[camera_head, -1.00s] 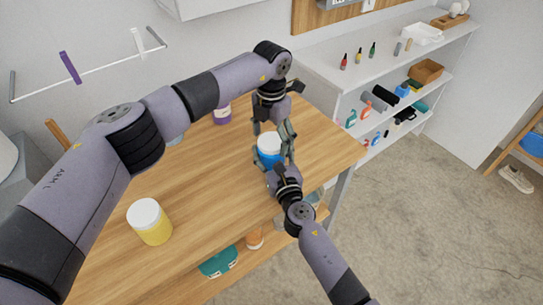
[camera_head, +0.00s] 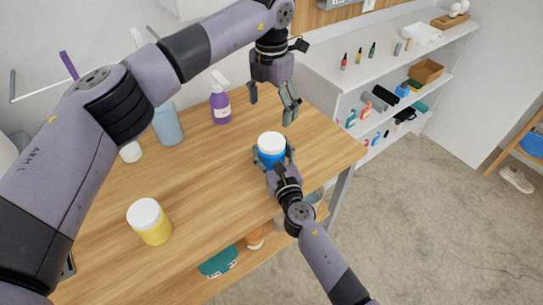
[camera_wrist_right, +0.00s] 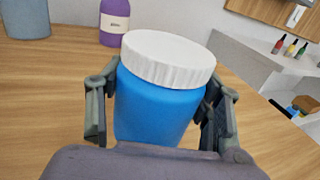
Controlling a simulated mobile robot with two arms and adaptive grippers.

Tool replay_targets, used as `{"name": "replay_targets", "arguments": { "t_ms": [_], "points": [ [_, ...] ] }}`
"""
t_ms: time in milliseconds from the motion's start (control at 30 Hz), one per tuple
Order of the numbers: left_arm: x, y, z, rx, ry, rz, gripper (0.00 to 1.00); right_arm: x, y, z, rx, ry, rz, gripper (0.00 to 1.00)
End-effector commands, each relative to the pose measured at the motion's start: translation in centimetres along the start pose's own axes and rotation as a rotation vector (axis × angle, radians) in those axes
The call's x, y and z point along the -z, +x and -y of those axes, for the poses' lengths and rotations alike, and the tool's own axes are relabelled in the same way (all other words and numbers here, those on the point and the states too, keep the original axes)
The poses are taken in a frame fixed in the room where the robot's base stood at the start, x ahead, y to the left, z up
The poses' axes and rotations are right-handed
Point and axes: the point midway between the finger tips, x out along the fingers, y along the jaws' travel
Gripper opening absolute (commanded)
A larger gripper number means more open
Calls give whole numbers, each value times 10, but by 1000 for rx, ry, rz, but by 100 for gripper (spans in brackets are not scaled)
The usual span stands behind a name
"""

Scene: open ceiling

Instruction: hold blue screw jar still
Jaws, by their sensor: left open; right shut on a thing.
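A blue screw jar with a white ribbed lid (camera_head: 271,146) stands upright on the wooden table near its right end. My right gripper (camera_head: 273,162) is shut around the jar's blue body, one finger on each side. In the right wrist view the blue jar (camera_wrist_right: 158,98) fills the middle, its lid on, between the fingers of my right gripper (camera_wrist_right: 160,110). My left gripper (camera_head: 271,103) is open and empty. It hangs above and beyond the jar, apart from it.
A yellow jar with a white lid (camera_head: 150,222) stands at the table's front left. A purple spray bottle (camera_head: 221,104) and a blue-grey container (camera_head: 168,126) stand at the back. A white shelf unit (camera_head: 348,76) with small bottles is right of the table (camera_head: 205,190).

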Motion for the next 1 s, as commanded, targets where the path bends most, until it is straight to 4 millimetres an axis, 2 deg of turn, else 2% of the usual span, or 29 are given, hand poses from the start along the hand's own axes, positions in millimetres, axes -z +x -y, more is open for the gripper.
{"name": "replay_targets", "arguments": {
  "t_ms": [133,433,467,800,1000],
  "points": [
    [0,-13,0,-1,1,0,82,0,0,0,0,0,0,0],
    [0,-15,0,0,1,-1,82,0,0,0,0,0,0,0],
    [0,-15,0,0,1,0,82,0,0,0,0,0,0,61],
    [0,-15,0,0,1,0,82,0,0,0,0,0,0,84],
    [0,-15,0,0,0,0,82,0,0,0,0,0,0,84]
  ]
}}
